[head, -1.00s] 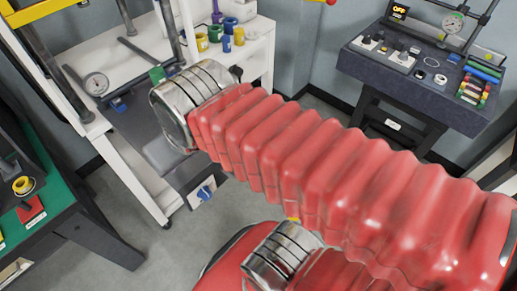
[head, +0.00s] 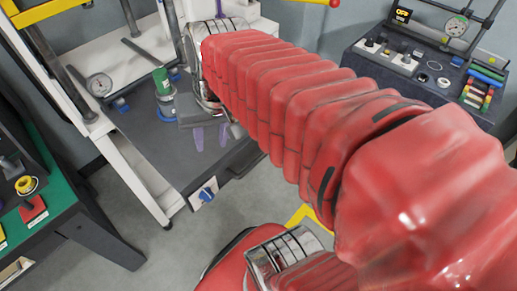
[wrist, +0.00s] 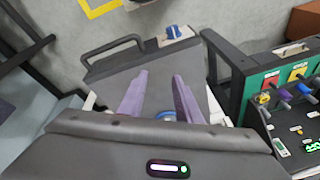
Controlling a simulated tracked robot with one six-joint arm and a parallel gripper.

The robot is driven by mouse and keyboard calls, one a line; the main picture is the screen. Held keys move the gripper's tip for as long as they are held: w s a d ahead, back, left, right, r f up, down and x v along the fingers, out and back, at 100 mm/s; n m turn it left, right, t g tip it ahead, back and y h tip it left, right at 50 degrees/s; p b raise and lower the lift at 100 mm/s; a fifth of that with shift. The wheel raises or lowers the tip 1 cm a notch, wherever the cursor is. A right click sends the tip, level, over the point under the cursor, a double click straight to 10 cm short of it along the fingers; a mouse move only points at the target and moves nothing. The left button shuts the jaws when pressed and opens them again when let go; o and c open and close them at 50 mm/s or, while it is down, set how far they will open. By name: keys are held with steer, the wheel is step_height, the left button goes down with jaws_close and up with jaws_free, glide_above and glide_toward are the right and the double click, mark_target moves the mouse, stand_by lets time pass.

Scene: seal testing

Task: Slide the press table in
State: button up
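The press table (head: 165,150) is a dark grey slab in a white press frame (head: 135,180). Its front part sticks out of the frame. In the wrist view the grey slab (wrist: 130,82) lies beneath my gripper, with a dark bar handle (wrist: 112,47) along one edge. A small plate with a blue knob (head: 206,190) is on its front. My gripper (head: 210,138) has two purple fingers, apart and empty, pointing down over the slab. The fingers also show in the wrist view (wrist: 160,95). I cannot tell how high they are above it. My red-sleeved arm hides part of the press.
A green-topped cylinder (head: 161,80) and a blue ring (head: 165,114) are on the slab near my gripper. A dial gauge (head: 99,85) is at the left. A green-topped bench (head: 50,190) stands left and a dark bench (head: 415,80) right. Grey floor (head: 170,245) is open in front.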

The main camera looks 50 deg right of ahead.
mark_target(259, 158)
steer(key=s+d+f+m+y, duration=0.1)
steer(key=s+d+m+y, duration=0.1)
steer(key=d+m, duration=0.4)
steer(key=s+d+f+m+g+y, duration=0.1)
steer(key=d+m, duration=0.5)
steer(key=d, duration=0.6)
steer(key=shift+s+y, duration=0.8)
steer(key=shift+s, duration=0.35)
steer(key=shift+f, duration=0.2)
steer(key=shift+x, duration=6.8)
steer(key=shift+c, duration=0.4)
jaws_close()
